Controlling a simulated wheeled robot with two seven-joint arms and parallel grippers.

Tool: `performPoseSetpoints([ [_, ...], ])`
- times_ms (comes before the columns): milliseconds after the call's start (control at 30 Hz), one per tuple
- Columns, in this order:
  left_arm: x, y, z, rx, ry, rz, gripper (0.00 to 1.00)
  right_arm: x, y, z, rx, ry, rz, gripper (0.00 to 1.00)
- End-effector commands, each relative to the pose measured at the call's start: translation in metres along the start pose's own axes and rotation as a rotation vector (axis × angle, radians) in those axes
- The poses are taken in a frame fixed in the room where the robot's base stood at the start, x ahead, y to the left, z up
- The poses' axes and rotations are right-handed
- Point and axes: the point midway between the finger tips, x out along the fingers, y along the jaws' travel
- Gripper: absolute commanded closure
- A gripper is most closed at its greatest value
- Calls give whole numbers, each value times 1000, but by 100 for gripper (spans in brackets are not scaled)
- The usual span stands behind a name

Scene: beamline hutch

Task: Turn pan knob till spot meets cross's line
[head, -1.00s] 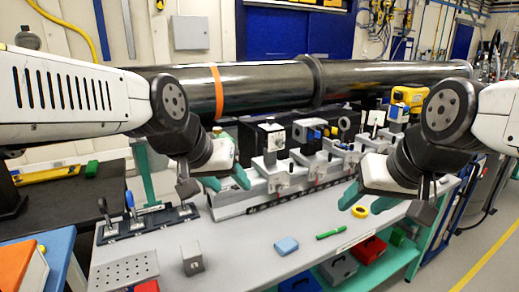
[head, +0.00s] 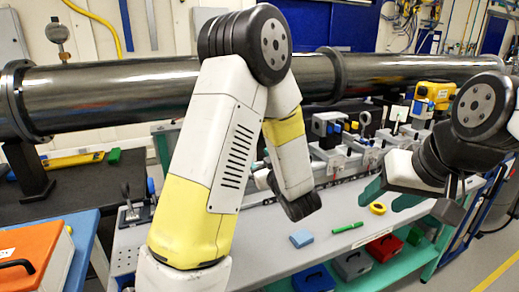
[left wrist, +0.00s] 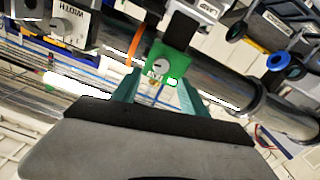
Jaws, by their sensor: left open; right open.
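In the left wrist view a green block (left wrist: 182,62) carries a round grey knob (left wrist: 161,66) with a small label that seems to read PAN. My left gripper (left wrist: 158,90) is open, its teal fingers to either side of the block's lower part in the picture. I see no clear contact, and the gap in depth cannot be told. In the head view my left arm's wrist hides these fingers and the knob. My right gripper (head: 391,197) is open and empty above the bench's right part. A spot and a cross's line cannot be made out in either view.
A rail with several optical mounts (head: 330,150) runs along the bench (head: 330,215). A blue block (head: 301,238), green pen (head: 347,228) and yellow ring (head: 377,208) lie in front. A large dark pipe (head: 110,95) runs behind. A box marked WIDTH (left wrist: 68,25) shows in the left wrist view.

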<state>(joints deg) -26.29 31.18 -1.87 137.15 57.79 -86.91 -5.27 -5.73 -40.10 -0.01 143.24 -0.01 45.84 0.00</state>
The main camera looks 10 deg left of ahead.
Motion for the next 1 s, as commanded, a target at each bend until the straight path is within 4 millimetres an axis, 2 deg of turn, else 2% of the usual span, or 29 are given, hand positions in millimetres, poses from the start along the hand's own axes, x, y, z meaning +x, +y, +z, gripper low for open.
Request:
performPoseSetpoints([
  [167,11,-3,-1,12,24,-15,49,0,0,0,0,0,0,49],
  [400,50,-4,-2,10,23,-13,49,0,0,0,0,0,0,49],
  [600,72,-4,-3,11,22,-11,49,0,0,0,0,0,0,49],
  [933,77,-3,-3,11,21,-10,49,0,0,0,0,0,0,49],
  [1000,77,-3,-3,11,21,-10,60,0,0,0,0,0,0,49],
])
